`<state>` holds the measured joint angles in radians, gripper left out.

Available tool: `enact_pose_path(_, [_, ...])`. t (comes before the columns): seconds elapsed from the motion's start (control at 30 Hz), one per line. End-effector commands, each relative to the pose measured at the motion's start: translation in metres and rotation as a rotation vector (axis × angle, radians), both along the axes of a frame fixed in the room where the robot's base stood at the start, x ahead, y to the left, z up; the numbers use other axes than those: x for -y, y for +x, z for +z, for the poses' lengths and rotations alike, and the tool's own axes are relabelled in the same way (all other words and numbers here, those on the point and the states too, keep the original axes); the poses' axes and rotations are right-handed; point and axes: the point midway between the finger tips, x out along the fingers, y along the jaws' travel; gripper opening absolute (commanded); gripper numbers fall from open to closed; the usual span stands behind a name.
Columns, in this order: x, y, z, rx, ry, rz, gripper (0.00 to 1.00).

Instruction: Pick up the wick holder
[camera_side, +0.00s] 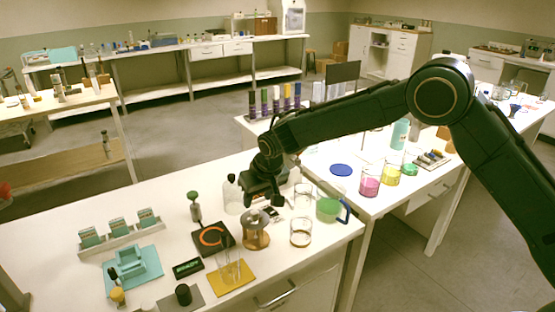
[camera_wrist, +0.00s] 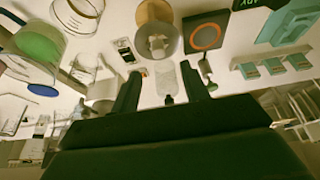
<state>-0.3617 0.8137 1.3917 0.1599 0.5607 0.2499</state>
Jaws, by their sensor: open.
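My gripper (camera_side: 265,202) is open and empty, pointing down above the back of the near bench. Its two fingers stand apart in the wrist view (camera_wrist: 160,92). Just below and in front of it stands a round amber-brown vessel (camera_side: 256,239); a grey knobbed fitting (camera_wrist: 158,45) sits on it in the wrist view. This fitting looks like the wick holder, but I cannot be sure. The gripper is above it and not touching it. A clear bottle with a dark stopper (camera_side: 231,196) stands upright just left of the gripper and shows between the fingers in the wrist view (camera_wrist: 165,78).
A dark hotplate with an orange ring (camera_side: 212,238) lies left of the vessel. Glass beakers (camera_side: 301,233) and a green-filled, blue-handled beaker (camera_side: 329,209) stand right. Glassware on a yellow mat (camera_side: 228,284) is in front. Bare bench shows at the front right.

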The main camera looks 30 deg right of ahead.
Motion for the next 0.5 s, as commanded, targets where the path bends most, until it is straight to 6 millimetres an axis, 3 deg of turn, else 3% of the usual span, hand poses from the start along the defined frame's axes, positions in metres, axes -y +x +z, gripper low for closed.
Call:
enact_pose_path(0.2, [0.000,0.009,-0.020,0.000,0.000,0.000,0.45])
enact_pose_path(0.5, [0.000,0.010,-0.024,0.000,0.000,0.000,0.45])
